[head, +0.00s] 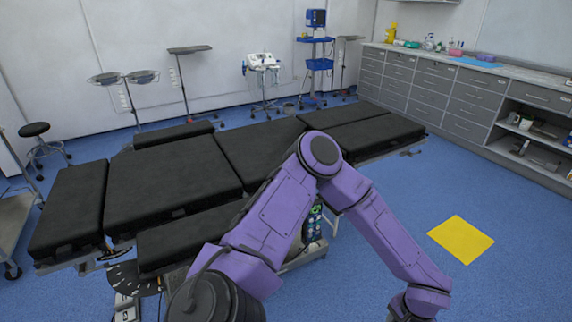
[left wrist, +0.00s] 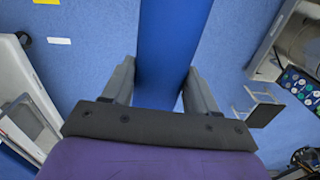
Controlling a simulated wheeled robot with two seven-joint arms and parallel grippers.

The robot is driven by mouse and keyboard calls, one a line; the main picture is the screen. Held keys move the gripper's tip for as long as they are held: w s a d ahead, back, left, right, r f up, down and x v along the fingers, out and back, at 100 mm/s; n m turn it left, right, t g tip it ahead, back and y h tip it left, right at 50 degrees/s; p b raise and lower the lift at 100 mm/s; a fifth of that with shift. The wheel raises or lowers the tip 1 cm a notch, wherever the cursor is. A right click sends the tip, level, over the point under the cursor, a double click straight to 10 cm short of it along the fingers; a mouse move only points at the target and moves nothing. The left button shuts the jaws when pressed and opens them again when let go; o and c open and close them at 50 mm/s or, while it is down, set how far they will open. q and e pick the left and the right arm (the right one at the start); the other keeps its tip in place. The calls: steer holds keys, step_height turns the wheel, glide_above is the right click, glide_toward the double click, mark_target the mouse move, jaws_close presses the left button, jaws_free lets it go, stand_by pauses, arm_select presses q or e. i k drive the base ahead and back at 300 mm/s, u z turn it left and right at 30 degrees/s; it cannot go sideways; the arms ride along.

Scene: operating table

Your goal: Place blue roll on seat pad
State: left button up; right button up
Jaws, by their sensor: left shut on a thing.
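The blue roll (left wrist: 174,28) shows in the left wrist view as a long dark-blue shape running up out of the picture. My left gripper (left wrist: 160,68) is shut on it, with one grey finger on each side. The operating table in the head view carries several black pads; the middle one (head: 255,148) lies between a large left pad (head: 170,185) and the right-hand pads (head: 372,137). Which of these is the seat pad is not marked. In the head view a purple arm of mine covers part of the table's front; neither gripper nor the roll shows there.
A yellow square (head: 460,239) lies on the blue floor at right. Grey drawer cabinets (head: 425,90) line the right wall. A stool (head: 40,140), stands and a blue cart (head: 318,64) are behind the table. The black pads' tops look bare.

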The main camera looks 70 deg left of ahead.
mark_target(281, 148)
steer(key=u, duration=0.8)
steer(key=i, duration=1.5)
steer(key=u, duration=1.15)
